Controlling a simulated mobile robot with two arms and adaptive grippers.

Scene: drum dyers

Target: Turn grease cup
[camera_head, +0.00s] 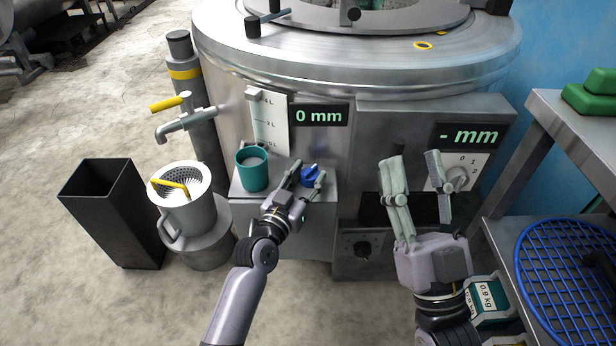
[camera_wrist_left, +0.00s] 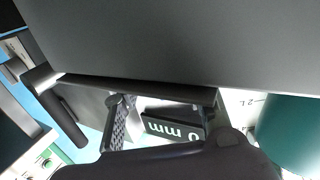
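A small blue cap (camera_head: 310,175), which I take to be the grease cup, sits on the grey metal ledge in front of the big drum, right of a teal mug (camera_head: 252,172). My left gripper (camera_head: 305,172) is at the cap, its fingers apart with the cap between or just beyond their tips; contact cannot be told. The left wrist view shows these fingers spread (camera_wrist_left: 165,125), but the blue cap is not clear there. My right gripper (camera_head: 415,160) is open and empty, pointing up in front of the drum's right panel.
The steel drum (camera_head: 350,65) fills the back, with a "0 mm" display (camera_head: 320,115). A white strainer jug (camera_head: 185,195), black bin (camera_head: 105,210) and tap (camera_head: 185,122) stand left. A shelf with a blue rack (camera_head: 565,270) stands right.

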